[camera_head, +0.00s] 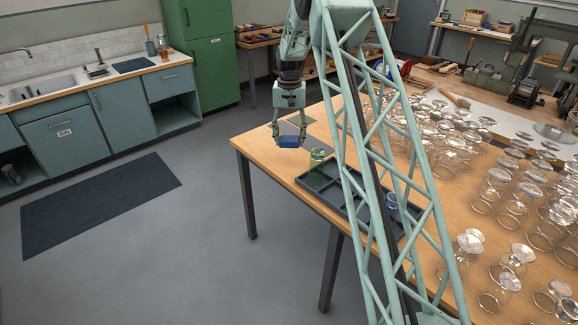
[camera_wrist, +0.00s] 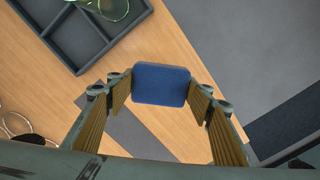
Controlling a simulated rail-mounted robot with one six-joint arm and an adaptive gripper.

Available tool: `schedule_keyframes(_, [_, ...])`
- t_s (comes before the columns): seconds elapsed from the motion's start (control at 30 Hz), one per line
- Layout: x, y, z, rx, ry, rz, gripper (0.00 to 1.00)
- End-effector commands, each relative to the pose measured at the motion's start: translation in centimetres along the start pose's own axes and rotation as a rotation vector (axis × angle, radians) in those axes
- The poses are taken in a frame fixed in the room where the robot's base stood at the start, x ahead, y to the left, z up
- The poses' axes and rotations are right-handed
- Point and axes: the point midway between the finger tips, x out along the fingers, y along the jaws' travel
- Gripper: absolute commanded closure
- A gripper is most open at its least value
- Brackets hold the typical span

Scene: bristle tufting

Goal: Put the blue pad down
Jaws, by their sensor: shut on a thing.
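The blue pad (camera_wrist: 161,84) is a small rounded block held between the two fingertips of my gripper (camera_wrist: 160,92) in the wrist view. In the head view my gripper (camera_head: 288,132) is shut on the blue pad (camera_head: 289,141) near the left corner of the wooden table (camera_head: 262,145). The pad appears above a grey patch (camera_head: 318,131) on the table. I cannot tell how high it is held.
A dark divided tray (camera_head: 310,184) lies in front, with a green glass (camera_head: 318,170) and a blue item (camera_head: 391,202) in it. Many clear glass vessels (camera_head: 490,190) crowd the table's right. The table's edge is close to the gripper, with open floor beyond.

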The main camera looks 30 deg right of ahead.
Motion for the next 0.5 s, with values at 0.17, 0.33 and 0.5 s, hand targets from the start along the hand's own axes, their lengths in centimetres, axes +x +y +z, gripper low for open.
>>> schedule_keyframes(0.17, [0.2,0.0,0.0,0.000,0.000,0.000,0.64])
schedule_keyframes(0.33, [1.6,0.0,0.0,0.000,-0.001,0.000,0.64])
schedule_keyframes(0.5, [3.6,0.0,0.1,0.000,-0.001,0.000,0.64])
